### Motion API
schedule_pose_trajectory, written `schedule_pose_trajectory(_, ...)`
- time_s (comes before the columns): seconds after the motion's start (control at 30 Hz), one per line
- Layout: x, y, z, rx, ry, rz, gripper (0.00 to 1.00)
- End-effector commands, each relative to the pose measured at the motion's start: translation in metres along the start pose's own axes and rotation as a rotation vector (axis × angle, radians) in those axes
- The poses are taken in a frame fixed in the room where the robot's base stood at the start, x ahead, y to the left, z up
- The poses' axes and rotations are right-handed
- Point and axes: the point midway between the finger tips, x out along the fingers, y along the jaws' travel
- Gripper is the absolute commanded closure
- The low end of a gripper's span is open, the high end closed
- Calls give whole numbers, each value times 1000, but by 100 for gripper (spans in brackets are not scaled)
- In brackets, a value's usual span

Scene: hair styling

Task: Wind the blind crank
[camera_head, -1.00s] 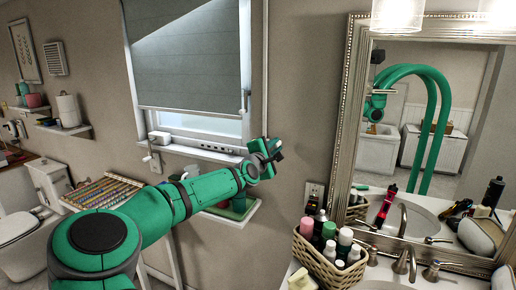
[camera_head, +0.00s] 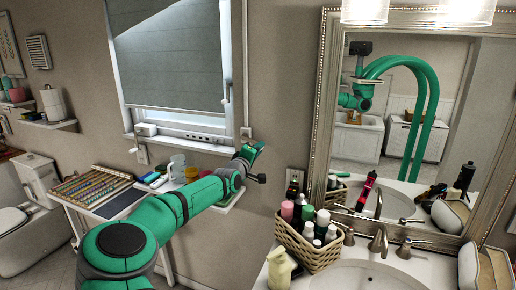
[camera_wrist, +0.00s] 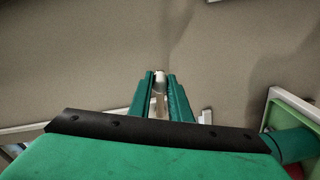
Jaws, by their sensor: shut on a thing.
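The grey blind (camera_head: 170,65) hangs over the window, its lower edge above the sill, with a strip of glass showing below. A thin pale vertical rod (camera_head: 245,70) runs down the wall right of the window to a small white piece (camera_head: 246,132). My gripper (camera_head: 257,147) is just below that piece, by the wall. In the wrist view, my gripper (camera_wrist: 160,90) is shut on a small pale, rounded thing (camera_wrist: 160,76), which looks like the crank's handle. The rest of the crank is mostly hidden by my fingers.
A shelf (camera_head: 222,200) with cups lies under my arm. A wicker basket (camera_head: 305,240) of bottles stands on the sink counter (camera_head: 400,275) at right. A framed mirror (camera_head: 325,110) hangs above it. Bare wall lies between gripper and mirror.

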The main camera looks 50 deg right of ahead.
Motion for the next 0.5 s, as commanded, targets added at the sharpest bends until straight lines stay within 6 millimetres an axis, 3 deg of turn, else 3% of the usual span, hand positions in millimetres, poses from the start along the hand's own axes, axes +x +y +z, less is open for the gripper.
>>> schedule_pose_trajectory(0.5, 1, -4, 5, 32, -7, -2, 100)
